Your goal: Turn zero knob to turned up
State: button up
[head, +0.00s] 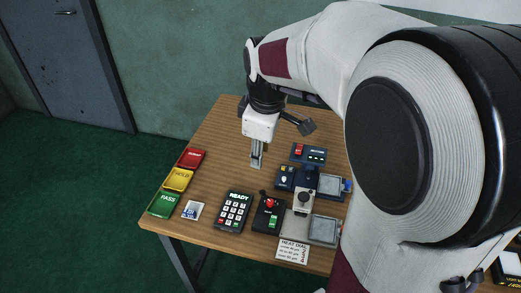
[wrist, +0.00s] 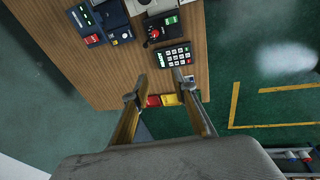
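My gripper (head: 256,163) hangs above the bare left-middle part of the table, apart from every device. In the wrist view the two fingers of my gripper (wrist: 162,88) are spread wide with nothing between them. No part is readably labelled as the zero knob. A small blue box (head: 284,178) right of my gripper carries a pale, knob-like part, too small to read its setting. A black box (head: 268,218) with a red round control and a green button stands nearer the front; it also shows in the wrist view (wrist: 160,28).
A READY keypad (head: 233,211) stands left of the black box. Red, yellow and green trays (head: 178,180) line the left table edge. A grey-white instrument (head: 303,201), square trays (head: 324,230) and a dark box (head: 309,153) crowd the right. The wooden table (head: 222,132) is clear at the back left.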

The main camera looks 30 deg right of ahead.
jog(key=c, duration=0.3)
jog(key=m+t+y, duration=0.2)
jog(key=m, duration=0.2)
send_near(285, 178)
jog(key=shift+w, duration=0.3)
jog(key=shift+g, duration=0.3)
jog(key=shift+x, duration=3.8)
